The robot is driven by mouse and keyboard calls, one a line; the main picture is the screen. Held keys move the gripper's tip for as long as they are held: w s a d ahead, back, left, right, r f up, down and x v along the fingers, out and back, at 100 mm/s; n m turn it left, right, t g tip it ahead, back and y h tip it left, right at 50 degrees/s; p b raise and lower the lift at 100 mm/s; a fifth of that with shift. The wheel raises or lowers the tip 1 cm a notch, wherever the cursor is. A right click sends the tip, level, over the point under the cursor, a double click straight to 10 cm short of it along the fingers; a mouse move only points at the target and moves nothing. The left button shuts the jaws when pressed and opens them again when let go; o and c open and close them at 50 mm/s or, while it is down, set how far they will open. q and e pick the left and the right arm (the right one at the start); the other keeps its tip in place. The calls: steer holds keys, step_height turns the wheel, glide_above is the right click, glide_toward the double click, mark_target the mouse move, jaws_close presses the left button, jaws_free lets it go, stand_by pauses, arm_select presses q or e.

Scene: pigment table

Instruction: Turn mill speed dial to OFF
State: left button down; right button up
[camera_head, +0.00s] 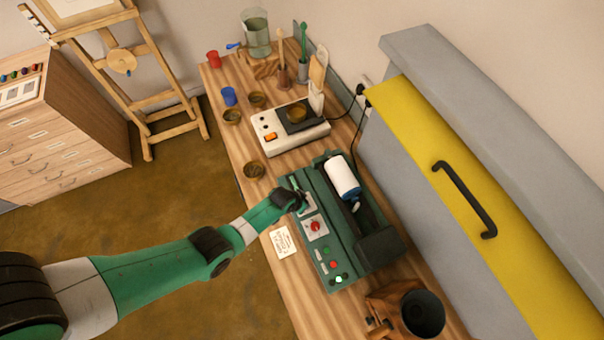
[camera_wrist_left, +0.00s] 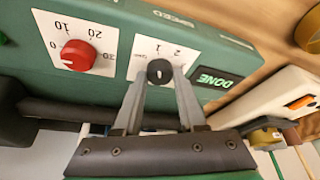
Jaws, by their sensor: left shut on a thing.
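The mill (camera_head: 318,262) is a dark green box on the wooden bench, with a white jar (camera_head: 343,177) on its rollers. My left gripper (camera_wrist_left: 161,82) is shut on this knob, one finger on each side. In the head view the left gripper (camera_head: 301,204) reaches the mill's top panel and hides the dial. The exact setting under the mark is hard to read. My right gripper is not in view.
A red timer knob (camera_wrist_left: 78,55) sits beside the speed plate, and a green DONE display (camera_wrist_left: 215,79) on its other side. A yellow-fronted hood (camera_head: 440,140) stands behind.

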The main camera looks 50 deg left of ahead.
arm_select(q)
steer(key=n+y, duration=0.1)
steer(key=n, duration=0.1)
steer(key=n+b, duration=0.1)
steer(key=n, duration=0.1)
steer(key=shift+d+f+g+y, duration=0.1)
steer(key=shift+d+g+y, duration=0.1)
steer(key=shift+g+y, duration=0.15)
steer(key=shift+w+d+n+g+y+b, duration=0.1)
steer(key=shift+n+g+y+b, duration=0.35)
steer(key=shift+n, duration=1.85)
steer(key=shift+c, duration=2.4)
jaws_free()
